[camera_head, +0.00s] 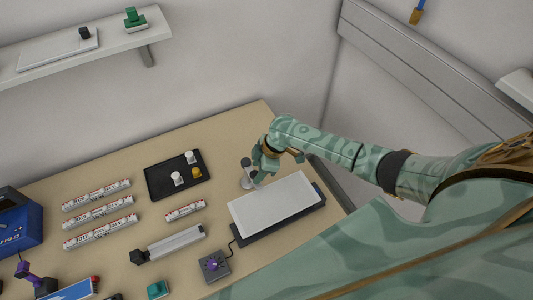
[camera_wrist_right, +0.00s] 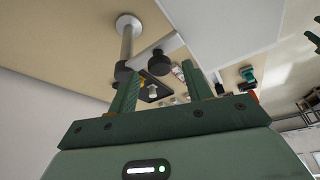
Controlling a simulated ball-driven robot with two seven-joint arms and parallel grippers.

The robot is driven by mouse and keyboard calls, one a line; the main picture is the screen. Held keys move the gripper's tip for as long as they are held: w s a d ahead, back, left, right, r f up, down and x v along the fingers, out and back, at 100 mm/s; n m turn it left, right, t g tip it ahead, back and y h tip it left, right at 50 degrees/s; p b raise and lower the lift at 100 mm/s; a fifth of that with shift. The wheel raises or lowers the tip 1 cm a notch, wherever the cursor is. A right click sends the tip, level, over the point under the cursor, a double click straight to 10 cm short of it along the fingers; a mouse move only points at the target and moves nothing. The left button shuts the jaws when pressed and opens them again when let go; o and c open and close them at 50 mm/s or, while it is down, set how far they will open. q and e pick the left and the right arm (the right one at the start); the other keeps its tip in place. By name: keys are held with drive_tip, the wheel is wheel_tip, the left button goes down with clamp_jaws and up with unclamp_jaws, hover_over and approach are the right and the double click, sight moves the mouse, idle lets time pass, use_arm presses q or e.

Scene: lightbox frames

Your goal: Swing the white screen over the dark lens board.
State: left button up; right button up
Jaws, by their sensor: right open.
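A white flat screen (camera_head: 275,203) lies over a dark flat case (camera_head: 285,226) at the right of the table; only the case's front and right edges show. A post on a round foot (camera_head: 247,183) stands beside it. In the right wrist view the post (camera_wrist_right: 126,45) carries a side arm with a black knob (camera_wrist_right: 160,62), reaching toward the white panel (camera_wrist_right: 215,25). A black board (camera_head: 158,182) with white and yellow pieces lies to the left. My right gripper (camera_head: 259,171) is open at the post's top, its fingers (camera_wrist_right: 160,76) either side of the knob in view; contact is unclear.
White tubes (camera_head: 100,215) and a long grey bar (camera_head: 175,243) lie on the table's left. A box with a purple knob (camera_head: 214,266) stands in front, cabled to the dark case. A blue case (camera_head: 18,225) is far left. A shelf (camera_head: 85,50) hangs behind.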

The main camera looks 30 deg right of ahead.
drive_tip(key=p+v, duration=0.1)
drive_tip(key=v, duration=1.4)
drive_tip(key=shift+f, duration=0.1)
